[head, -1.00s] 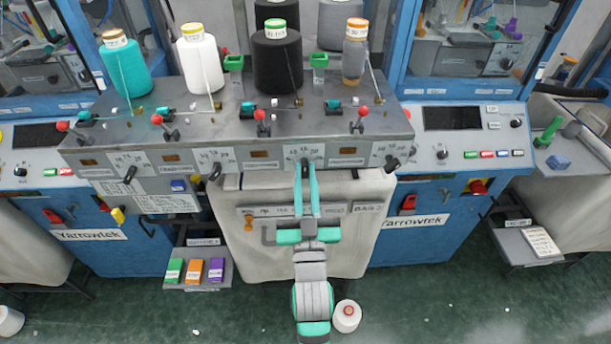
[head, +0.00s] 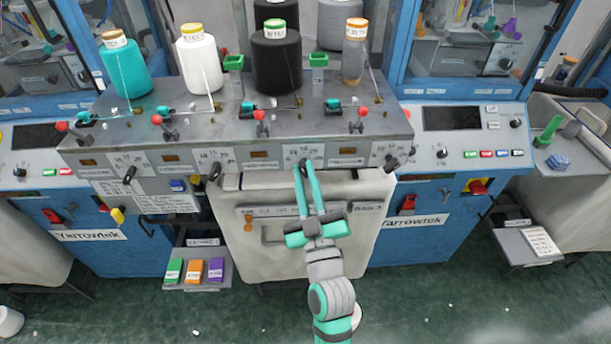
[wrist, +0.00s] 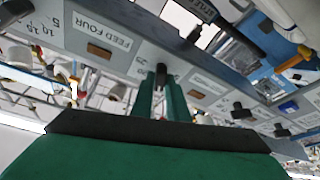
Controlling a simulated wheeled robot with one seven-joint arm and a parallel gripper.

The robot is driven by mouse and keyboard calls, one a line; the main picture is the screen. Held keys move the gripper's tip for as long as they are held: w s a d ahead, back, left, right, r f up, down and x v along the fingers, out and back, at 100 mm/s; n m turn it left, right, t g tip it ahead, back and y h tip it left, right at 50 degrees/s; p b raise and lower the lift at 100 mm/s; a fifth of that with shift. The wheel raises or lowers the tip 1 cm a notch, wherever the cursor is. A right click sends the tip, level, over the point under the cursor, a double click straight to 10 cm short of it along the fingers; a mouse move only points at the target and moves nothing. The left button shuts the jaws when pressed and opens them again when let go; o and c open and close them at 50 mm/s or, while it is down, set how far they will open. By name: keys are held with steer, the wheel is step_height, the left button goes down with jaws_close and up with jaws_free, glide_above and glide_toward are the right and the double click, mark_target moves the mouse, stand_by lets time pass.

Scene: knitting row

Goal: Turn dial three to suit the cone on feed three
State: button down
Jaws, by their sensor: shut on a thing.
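Dial three (head: 303,171) is a small dark knob on the sloped grey front panel, third from the left. My gripper (head: 304,169) reaches up from below with long teal fingers, shut on the knob and leaning left. In the wrist view, the knob (wrist: 162,72) shows between the fingertips. The fingers hide part of it, and I cannot read where it points. White scale plates with numbers stand around it, too small to read in the head view. The cone on feed three (head: 277,65) is black with a green-ringed white top label, its print unreadable.
Other dials flank it: a dark knob (head: 391,162) to the right and one (head: 214,172) to the left. A "FEED FOUR" plate (wrist: 103,32) is beside the held knob. Red-tipped levers (head: 262,117) stand above the panel. A pale fabric-covered bin (head: 240,230) is below.

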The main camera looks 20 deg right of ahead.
steer(key=shift+n+g+y, duration=0.3)
steer(key=shift+n+y, duration=0.7)
steer(key=shift+n, duration=1.3)
steer(key=c, duration=1.7)
jaws_free()
steer(key=shift+v, duration=5.45)
steer(key=shift+d, duration=0.15)
